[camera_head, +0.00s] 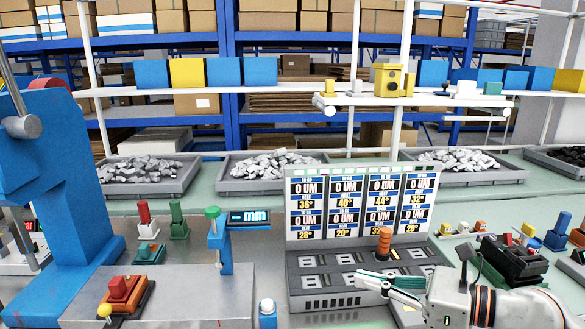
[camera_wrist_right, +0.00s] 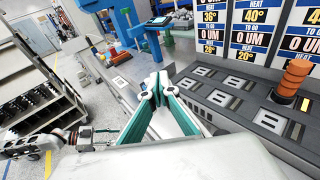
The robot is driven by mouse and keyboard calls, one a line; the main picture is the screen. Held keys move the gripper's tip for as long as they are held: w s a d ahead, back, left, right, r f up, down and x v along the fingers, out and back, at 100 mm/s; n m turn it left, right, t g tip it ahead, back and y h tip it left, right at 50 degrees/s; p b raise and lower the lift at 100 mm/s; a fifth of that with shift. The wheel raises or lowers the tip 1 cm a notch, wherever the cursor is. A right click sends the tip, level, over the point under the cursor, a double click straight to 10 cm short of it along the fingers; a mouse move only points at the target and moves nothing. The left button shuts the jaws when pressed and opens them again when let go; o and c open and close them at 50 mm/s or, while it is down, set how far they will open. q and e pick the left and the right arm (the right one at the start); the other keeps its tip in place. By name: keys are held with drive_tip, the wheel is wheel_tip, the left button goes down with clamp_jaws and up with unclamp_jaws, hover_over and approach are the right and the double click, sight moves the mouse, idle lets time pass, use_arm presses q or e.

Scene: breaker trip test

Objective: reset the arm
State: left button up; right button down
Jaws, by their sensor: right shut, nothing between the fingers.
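My right gripper (camera_head: 360,280) is shut and empty, its teal fingers together above the front edge of the grey test fixture (camera_head: 330,303). In the wrist view, the right gripper (camera_wrist_right: 160,88) points away from the camera, beside the fixture's left edge. An orange ribbed cylinder (camera_head: 384,243) stands upright on the fixture, apart from the fingers, with a lit yellow slot beside it; it also shows in the wrist view (camera_wrist_right: 294,78). What looks like my left gripper (camera_wrist_right: 84,136) is at the lower left of the wrist view, too small to read.
A display board (camera_head: 360,205) stands behind the fixture. To the left are a blue press (camera_head: 55,190), a red block (camera_head: 122,290) and a blue gauge stand (camera_head: 222,245). Black and small coloured parts (camera_head: 513,260) crowd the right. Grey bins (camera_head: 270,186) line the back.

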wheel_tip(320, 180, up, 6)
drive_tip(key=s+a+m+t+y, duration=0.2)
drive_tip(key=m+t+y, duration=0.1)
drive_tip(key=m, duration=0.2)
drive_tip(key=w+d+r+m+t+h, duration=0.1)
drive_tip(key=w+d+m+t+h, duration=0.1)
drive_tip(key=d+m+t+h, duration=0.95)
drive_tip(key=s+d+f+m+g+h, duration=0.35)
drive_tip(key=d+f+m+h, duration=0.2)
drive_tip(key=f+m, duration=0.45)
drive_tip(key=s+d+f+m+g+h, duration=0.2)
drive_tip(key=d+f+m+g+h, duration=0.3)
drive_tip(key=f+m, duration=0.5)
drive_tip(key=s+d+f+m+g+y, duration=0.1)
drive_tip(key=s+d+f+m+g, duration=0.15)
drive_tip(key=s+f+g, duration=0.9)
drive_tip(key=s+a+f+m+t+y, duration=0.1)
drive_tip(key=a+f+m+t+y, duration=0.2)
drive_tip(key=a+f+t+y, duration=0.4)
drive_tip(key=shift+a+f+m, duration=0.3)
drive_tip(key=shift+a+f, duration=4.4)
drive_tip(key=shift+a, duration=0.25)
